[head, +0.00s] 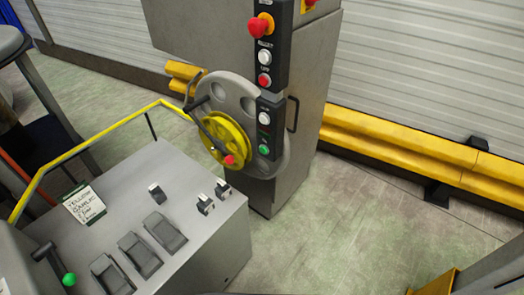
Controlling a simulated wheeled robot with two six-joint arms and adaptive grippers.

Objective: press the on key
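A grey machine cabinet (297,140) stands at the back centre with a black button panel (281,62) on its front edge. The upper part has a red mushroom button (258,27) on a yellow collar, a white button (265,57) and a red button (264,80). The lower black panel (271,101) has a white button (264,118) and a green button (264,150). The small labels are blurred, so I cannot be sure which key reads "on". Neither gripper is in view.
A grey wheel (218,92) with a yellow hub and red-tipped handle sits left of the lower buttons. A grey console (200,245) with switches and a paper sign (83,204) fills the lower left.

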